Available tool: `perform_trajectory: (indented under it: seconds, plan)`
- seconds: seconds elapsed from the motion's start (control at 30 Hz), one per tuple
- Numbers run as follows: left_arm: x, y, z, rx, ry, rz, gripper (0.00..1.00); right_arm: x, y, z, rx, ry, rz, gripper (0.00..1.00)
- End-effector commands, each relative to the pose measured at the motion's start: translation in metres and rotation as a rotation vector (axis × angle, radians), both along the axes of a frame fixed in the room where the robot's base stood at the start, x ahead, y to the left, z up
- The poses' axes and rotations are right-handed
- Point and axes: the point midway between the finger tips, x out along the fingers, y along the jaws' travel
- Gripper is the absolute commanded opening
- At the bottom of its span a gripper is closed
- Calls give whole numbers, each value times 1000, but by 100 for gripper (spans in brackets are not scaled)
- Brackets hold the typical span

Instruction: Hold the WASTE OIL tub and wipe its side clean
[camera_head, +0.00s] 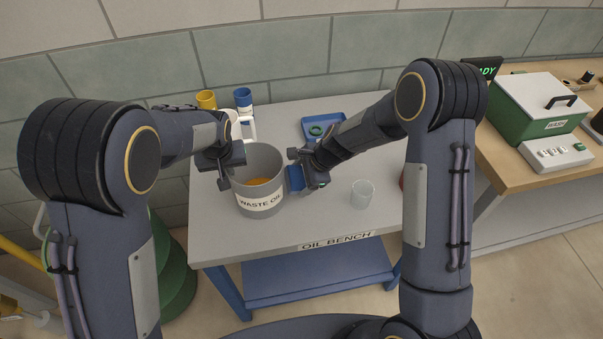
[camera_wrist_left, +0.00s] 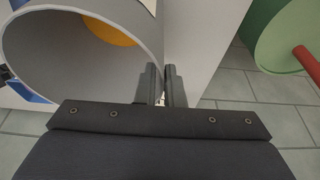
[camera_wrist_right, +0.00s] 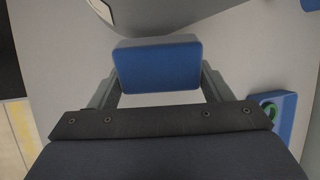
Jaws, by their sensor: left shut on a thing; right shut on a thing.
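The grey WASTE OIL tub (camera_head: 262,201) stands upright on the bench with orange oil inside. Its wall and the oil also show in the left wrist view (camera_wrist_left: 60,65). My left gripper (camera_head: 224,165) is shut on the tub's wall at its left rim; its fingers (camera_wrist_left: 160,88) pinch the rim. My right gripper (camera_head: 298,178) is shut on a blue block-like wiper (camera_wrist_right: 158,66), held at the tub's right side. The wiper is against or very close to the tub's wall; I cannot tell which. Any dirt on that side is hidden.
The OIL BENCH (camera_head: 340,225) holds a clear beaker (camera_head: 362,194) to the right and a blue tray (camera_head: 322,126) with a green ring behind. Yellow (camera_head: 206,99) and blue-topped (camera_head: 243,98) containers stand behind the tub. A green-and-white WASH machine (camera_head: 540,105) sits on the right table.

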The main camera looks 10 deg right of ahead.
Motion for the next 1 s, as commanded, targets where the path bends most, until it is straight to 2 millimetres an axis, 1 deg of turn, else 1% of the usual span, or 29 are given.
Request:
perform_trajectory:
  seconds: [0.07,0.17,0.4,0.57,0.8,1.0]
  plan:
    - [0,-1,0,-1,0,-1,0,0,0,-3,0,0,0,54]
    - [0,-1,0,-1,0,-1,0,0,0,-1,0,-1,1,54]
    - [0,-1,0,-1,0,-1,0,0,1,12,0,-3,1,54]
    - [0,-1,0,-1,0,-1,0,0,1,16,0,-1,1,54]
    - [0,-1,0,-1,0,-1,0,1,0,28,1,-2,0,54]
    - [0,-1,0,-1,0,-1,0,1,-1,33,0,-2,0,54]
